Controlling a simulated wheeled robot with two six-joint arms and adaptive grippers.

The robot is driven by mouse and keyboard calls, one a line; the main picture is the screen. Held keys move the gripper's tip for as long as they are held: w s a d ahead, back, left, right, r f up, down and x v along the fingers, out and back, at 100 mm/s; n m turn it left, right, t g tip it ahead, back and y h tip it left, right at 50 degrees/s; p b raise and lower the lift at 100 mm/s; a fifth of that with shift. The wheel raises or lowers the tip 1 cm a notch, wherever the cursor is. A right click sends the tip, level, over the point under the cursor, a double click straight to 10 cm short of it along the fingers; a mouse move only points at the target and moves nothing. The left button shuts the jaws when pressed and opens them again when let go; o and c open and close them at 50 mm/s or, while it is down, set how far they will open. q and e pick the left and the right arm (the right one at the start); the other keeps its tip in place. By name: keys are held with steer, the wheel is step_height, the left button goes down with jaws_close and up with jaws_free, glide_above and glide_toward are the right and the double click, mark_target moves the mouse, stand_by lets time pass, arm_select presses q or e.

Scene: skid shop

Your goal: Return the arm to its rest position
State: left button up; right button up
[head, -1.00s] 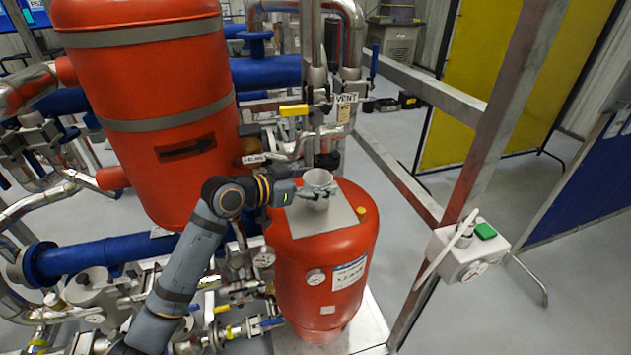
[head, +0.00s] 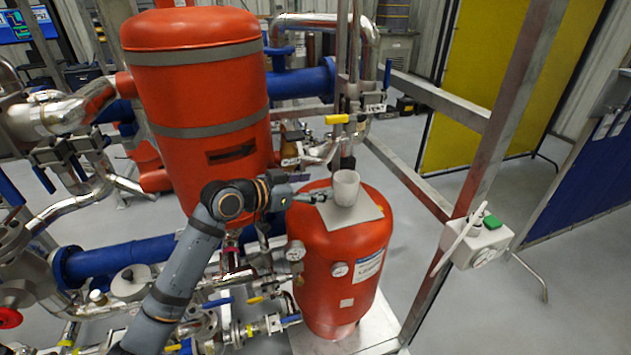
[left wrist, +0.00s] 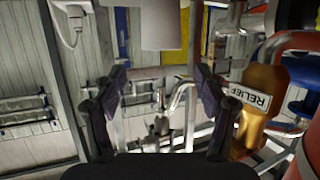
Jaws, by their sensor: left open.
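My left gripper (head: 312,188) is open and empty, just left of a white cup (head: 346,188) in the head view. A small gap shows between its fingers and the cup. The cup stands upright on a grey plate (head: 368,210) on top of the short red tank (head: 318,238). In the left wrist view my left gripper (left wrist: 161,88) has its two dark fingers wide apart with nothing held between them. A pale shape shows at the top there; I cannot tell whether it is the cup. My right gripper is not in view.
A tall red tank (head: 205,95) stands close behind my left arm, with blue and steel pipes around it. A bottle-like brass part tagged RELIEF (left wrist: 258,105) is close on the right in the wrist view. A metal frame post (head: 500,130) stands to the right.

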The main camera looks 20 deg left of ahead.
arm_select(q)
steer(key=s+a+f+n+g+y, duration=0.1)
steer(key=s+f+g+y, duration=0.1)
steer(key=s+f, duration=0.6)
steer(key=s+f+n+g+y, duration=0.25)
steer(key=s+f, duration=0.25)
steer(key=f, duration=0.5)
steer(key=s+a+f+n+g+y, duration=0.1)
steer(key=s+a+f+g+y, duration=0.2)
steer(key=s, duration=0.5)
steer(key=s+a+f+n+g+y, duration=0.1)
steer(key=s+a+f+y, duration=0.1)
steer(key=s+f, duration=0.4)
steer(key=s+a+f+g+b, duration=0.1)
steer(key=s+f+b, duration=0.1)
steer(key=f, duration=1.2)
steer(key=s+a+f+b, duration=0.1)
steer(key=a+f, duration=0.1)
steer(key=f, duration=1.2)
steer(key=s+a+f+g+b, duration=0.1)
steer(key=s+f+b, duration=0.2)
steer(key=s+f, duration=1.6)
steer(key=shift+s+f+n, duration=0.15)
steer(key=shift+n, duration=0.3)
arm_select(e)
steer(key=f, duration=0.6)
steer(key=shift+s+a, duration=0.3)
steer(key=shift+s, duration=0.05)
arm_select(q)
steer(key=shift+g+h, duration=0.25)
